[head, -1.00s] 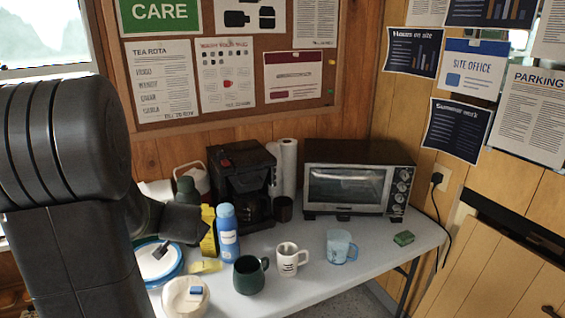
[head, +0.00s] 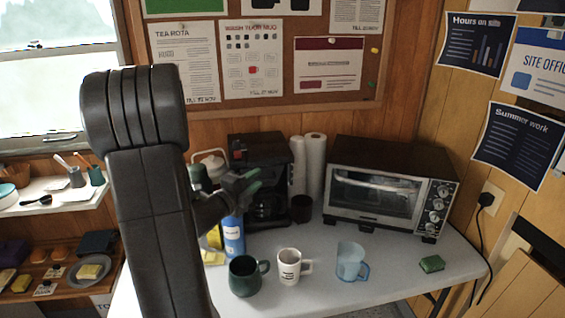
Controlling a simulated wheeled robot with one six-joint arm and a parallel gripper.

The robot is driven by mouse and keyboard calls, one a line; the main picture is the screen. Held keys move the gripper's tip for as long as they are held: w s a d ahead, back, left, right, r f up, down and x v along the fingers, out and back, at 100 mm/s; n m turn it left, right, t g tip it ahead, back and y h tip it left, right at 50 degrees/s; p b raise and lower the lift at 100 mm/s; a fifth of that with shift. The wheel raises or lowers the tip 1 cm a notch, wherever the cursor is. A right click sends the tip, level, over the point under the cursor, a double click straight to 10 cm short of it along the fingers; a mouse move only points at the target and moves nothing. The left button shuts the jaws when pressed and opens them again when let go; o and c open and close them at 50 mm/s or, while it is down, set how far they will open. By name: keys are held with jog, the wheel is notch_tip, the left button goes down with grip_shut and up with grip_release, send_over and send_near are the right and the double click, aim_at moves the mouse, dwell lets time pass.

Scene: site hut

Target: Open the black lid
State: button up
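A black coffee maker (head: 276,158) stands at the back of the white table, left of the paper rolls. Its flat black top (head: 257,139) looks closed and is the likeliest black lid; its edges are hard to make out. A glass jug sits low in its front, partly hidden. My gripper (head: 254,182) is in front of the coffee maker, below its top, and covers part of its front. Its two fingers look parted, with nothing visible between them. I cannot tell how far it is from the machine, and no contact with the top shows.
A blue bottle (head: 233,238) stands below my gripper. A dark green mug (head: 243,277), white mug (head: 289,268) and blue cup (head: 350,260) stand in front. A toaster oven (head: 385,195) is at right, beside paper rolls (head: 314,165). The table's front right is mostly clear.

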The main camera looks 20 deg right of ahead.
jog(key=p+x, duration=0.2)
jog(key=x, duration=1)
grip_shut()
jog(key=shift+r+p, duration=0.1)
jog(key=shift+p, duration=0.2)
